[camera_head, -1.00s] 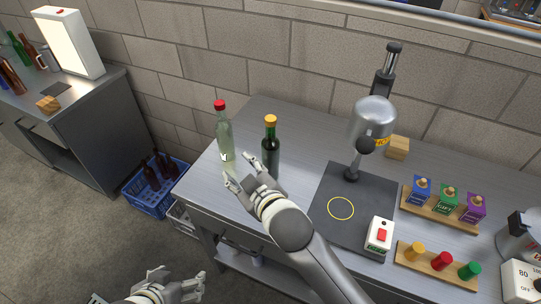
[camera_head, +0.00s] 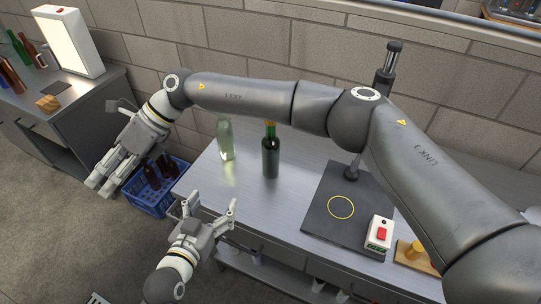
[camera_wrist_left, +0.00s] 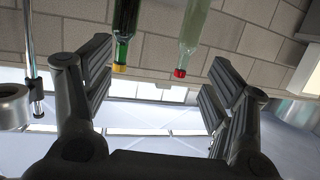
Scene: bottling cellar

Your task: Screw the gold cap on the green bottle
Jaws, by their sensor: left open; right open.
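The green bottle (camera_head: 270,157) stands upright on the steel bench. The gold cap (camera_wrist_left: 119,69) sits on its mouth in the left wrist view, where the bottle (camera_wrist_left: 124,22) appears upside down; I cannot tell how tight it is. In the head view my right arm hides most of the cap. My left gripper (camera_head: 210,205) is open and empty at the bench's front left edge, apart from the bottle. My right gripper (camera_head: 101,187) is open and empty, left of the bench, with its arm stretched across in front of the bottles' tops.
A clear bottle (camera_head: 225,140) with a red cap (camera_wrist_left: 180,73) stands left of the green one. A dark plate (camera_head: 328,218) with a yellow ring and a red-button box (camera_head: 379,234) are to the right. A blue crate (camera_head: 146,201) stands on the floor, left.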

